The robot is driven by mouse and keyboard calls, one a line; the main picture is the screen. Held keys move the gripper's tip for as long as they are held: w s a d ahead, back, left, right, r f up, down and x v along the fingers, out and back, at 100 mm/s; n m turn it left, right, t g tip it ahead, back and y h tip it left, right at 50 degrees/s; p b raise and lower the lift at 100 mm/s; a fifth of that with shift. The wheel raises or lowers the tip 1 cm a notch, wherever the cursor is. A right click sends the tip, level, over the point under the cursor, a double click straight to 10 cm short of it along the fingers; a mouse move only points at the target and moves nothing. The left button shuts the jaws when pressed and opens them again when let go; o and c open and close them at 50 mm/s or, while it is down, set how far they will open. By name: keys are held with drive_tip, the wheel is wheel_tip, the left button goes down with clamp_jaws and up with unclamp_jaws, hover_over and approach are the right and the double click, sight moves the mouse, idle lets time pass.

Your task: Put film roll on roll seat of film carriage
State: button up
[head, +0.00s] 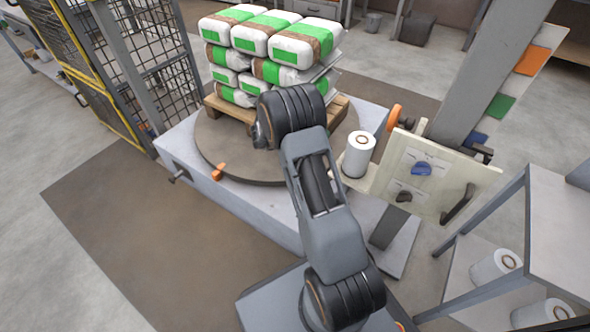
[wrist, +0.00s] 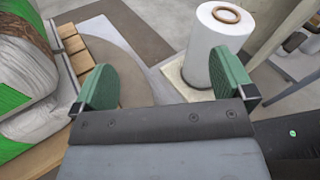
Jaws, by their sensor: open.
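A white film roll (head: 359,153) with a brown core stands upright on the cream ledge, the roll seat (head: 357,180), of the film carriage (head: 428,178). In the wrist view the film roll (wrist: 212,48) is upright on the pale seat plate (wrist: 174,76). My gripper (wrist: 164,82) is open, with its green fingers wide apart and nothing between them. Its right finger overlaps the lower part of the roll in the picture; the roll is beyond the fingers, towards the right. In the head view my arm hides the gripper's fingers.
Stacked green-and-white bags (head: 270,45) sit on a wooden pallet (head: 228,109) on the round turntable (head: 212,150), close to my gripper's left. A grey post (head: 470,85) rises behind the carriage. More white rolls (head: 495,266) are on the shelf rack (head: 555,215) at right.

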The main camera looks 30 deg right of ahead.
drive_tip(key=w+a+r+n+t+y, duration=0.45)
drive_tip(key=a+n+t, duration=0.2)
drive_tip(key=n, duration=0.55)
drive_tip(key=w+a+r+n+t+y, duration=0.3)
drive_tip(key=a+r+n+t+y, duration=0.4)
drive_tip(key=n, duration=0.5)
drive_tip(key=s+a+n+y, duration=0.55)
drive_tip(key=a+n, duration=0.25)
drive_tip(key=n, duration=0.4)
drive_tip(key=s+f+n+g, duration=0.2)
drive_tip(key=s+n+g, duration=0.2)
drive_tip(key=s+n, duration=0.4)
drive_tip(key=s+a+f+n+g, duration=0.1)
drive_tip(key=s+n+g, duration=0.3)
drive_tip(key=s+n, duration=0.5)
drive_tip(key=s+f, duration=0.1)
drive_tip(key=s, duration=0.4)
drive_tip(key=shift+a+f+g+h, duration=0.2)
drive_tip(key=shift+g+h, duration=0.15)
drive_tip(key=shift+h, duration=0.05)
